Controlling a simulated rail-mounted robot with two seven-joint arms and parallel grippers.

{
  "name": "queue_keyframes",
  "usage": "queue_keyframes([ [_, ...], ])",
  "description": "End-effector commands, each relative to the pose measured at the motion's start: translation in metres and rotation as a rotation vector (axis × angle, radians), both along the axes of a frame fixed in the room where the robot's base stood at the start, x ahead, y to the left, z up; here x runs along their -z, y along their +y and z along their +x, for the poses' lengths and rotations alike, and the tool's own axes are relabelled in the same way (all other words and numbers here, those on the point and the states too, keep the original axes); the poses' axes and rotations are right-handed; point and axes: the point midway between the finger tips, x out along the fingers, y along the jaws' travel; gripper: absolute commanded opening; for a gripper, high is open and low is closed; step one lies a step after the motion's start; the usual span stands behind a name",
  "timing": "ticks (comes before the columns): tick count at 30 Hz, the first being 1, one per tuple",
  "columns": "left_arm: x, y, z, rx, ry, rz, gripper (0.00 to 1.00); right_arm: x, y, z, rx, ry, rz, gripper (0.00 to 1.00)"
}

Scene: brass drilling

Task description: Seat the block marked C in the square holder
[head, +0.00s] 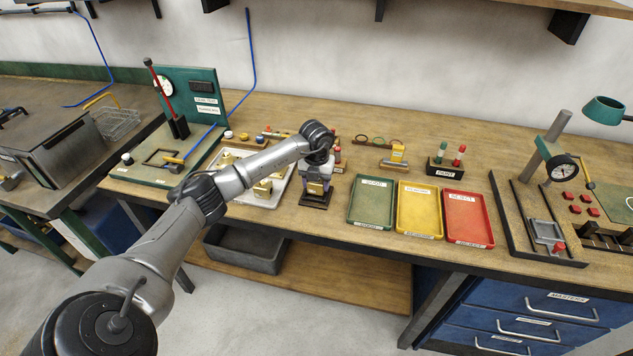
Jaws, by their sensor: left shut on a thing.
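My left arm comes in from the lower left, and its gripper (317,172) points down. It is shut on a brass block (315,187), which shows just below the fingers. No letter can be read on this block, so I cannot tell if it is the one marked C. A dark square holder (316,203) stands on the bench directly under the block. I cannot tell whether the block is in the holder or just above it. Other brass blocks (263,189) lie in a white tray (238,198) to the left, partly behind my arm. My right gripper is not in view.
Green (371,201), yellow (420,209) and red (467,218) trays lie right of the holder. A stand with red and green handles (445,169) is behind them. A gauge fixture (540,220) stands at the right, and a green-backed test rig (190,100) at the left.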

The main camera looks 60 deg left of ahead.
Motion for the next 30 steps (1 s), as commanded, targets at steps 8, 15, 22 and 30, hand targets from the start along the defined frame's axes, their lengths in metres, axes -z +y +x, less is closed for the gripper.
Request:
queue_keyframes([
  [8, 0.0016, 0.0006, 0.0004, -0.001, -0.004, 0.001, 0.08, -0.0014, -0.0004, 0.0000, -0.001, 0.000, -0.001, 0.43],
  [15, 0.0019, 0.0006, 0.0003, -0.001, -0.003, 0.000, 0.08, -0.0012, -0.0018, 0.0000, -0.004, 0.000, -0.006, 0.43],
  [22, 0.0022, 0.0006, 0.0003, -0.001, -0.003, 0.000, 0.08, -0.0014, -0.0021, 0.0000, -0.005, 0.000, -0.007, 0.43],
  [30, 0.0047, 0.0006, 0.0001, -0.001, -0.002, 0.001, 0.08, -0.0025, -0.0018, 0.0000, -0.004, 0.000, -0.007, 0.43],
])
